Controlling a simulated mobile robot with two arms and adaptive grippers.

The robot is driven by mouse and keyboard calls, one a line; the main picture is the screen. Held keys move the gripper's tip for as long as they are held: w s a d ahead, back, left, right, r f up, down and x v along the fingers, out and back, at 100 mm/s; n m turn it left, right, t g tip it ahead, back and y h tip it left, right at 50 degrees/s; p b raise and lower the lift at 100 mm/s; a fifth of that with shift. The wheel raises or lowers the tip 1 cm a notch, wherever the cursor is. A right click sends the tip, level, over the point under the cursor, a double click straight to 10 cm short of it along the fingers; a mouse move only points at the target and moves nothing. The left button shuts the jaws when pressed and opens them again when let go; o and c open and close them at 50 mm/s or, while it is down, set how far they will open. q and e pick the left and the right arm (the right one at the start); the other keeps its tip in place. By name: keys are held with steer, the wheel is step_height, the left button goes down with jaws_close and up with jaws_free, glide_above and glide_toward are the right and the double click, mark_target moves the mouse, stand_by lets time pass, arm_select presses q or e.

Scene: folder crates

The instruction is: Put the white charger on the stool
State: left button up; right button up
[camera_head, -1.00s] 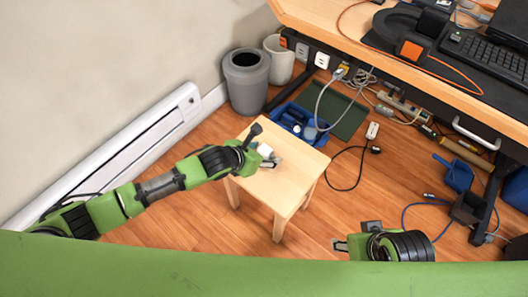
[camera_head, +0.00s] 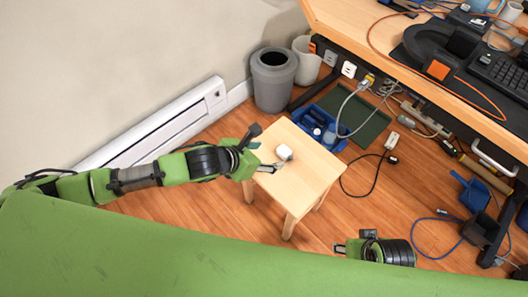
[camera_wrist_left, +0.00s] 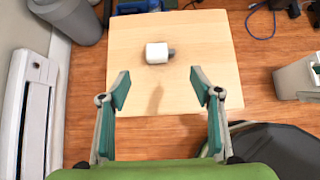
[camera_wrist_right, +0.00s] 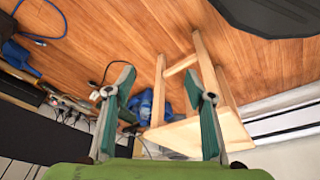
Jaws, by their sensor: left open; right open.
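The white charger (camera_head: 284,152) rests on top of the wooden stool (camera_head: 312,170), near its middle in the head view. In the left wrist view the charger (camera_wrist_left: 158,53) lies on the pale stool top (camera_wrist_left: 205,42), ahead of the fingertips and apart from them. My left gripper (camera_head: 277,168) is open and empty at the stool's left edge, and its spread fingers (camera_wrist_left: 160,90) show in the left wrist view. My right gripper (camera_head: 340,248) is low at the front of the head view. Its fingers (camera_wrist_right: 164,90) are open and empty in the right wrist view.
A grey bin (camera_head: 273,82) and a white bin (camera_head: 306,62) stand by the wall. A desk (camera_head: 410,62) is at the upper right. A blue tray (camera_head: 318,128), a green mat (camera_head: 362,125) and cables lie on the floor behind the stool.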

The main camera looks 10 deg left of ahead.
arm_select(q)
steer(key=s+a+f+m+g+y, duration=0.1)
steer(key=s+a+f+m, duration=0.2)
steer(key=s+m, duration=0.3)
steer(key=s+a+f+m+g+y, duration=0.1)
steer(key=s+a+m, duration=0.4)
steer(key=m, duration=0.9)
steer(key=s+a+f+m+g+y, duration=0.2)
steer(key=s+a+f+m+y, duration=0.1)
steer(key=s+f+m, duration=0.3)
steer(key=s+a+m, duration=0.1)
steer(key=s+m, duration=0.1)
steer(key=m, duration=0.2)
steer(key=shift+s+a+m, duration=0.15)
steer(key=shift+a+m, duration=0.15)
steer(key=shift+m, duration=0.1)
arm_select(e)
steer(key=shift+f, duration=0.4)
steer(key=shift+s+f, duration=0.1)
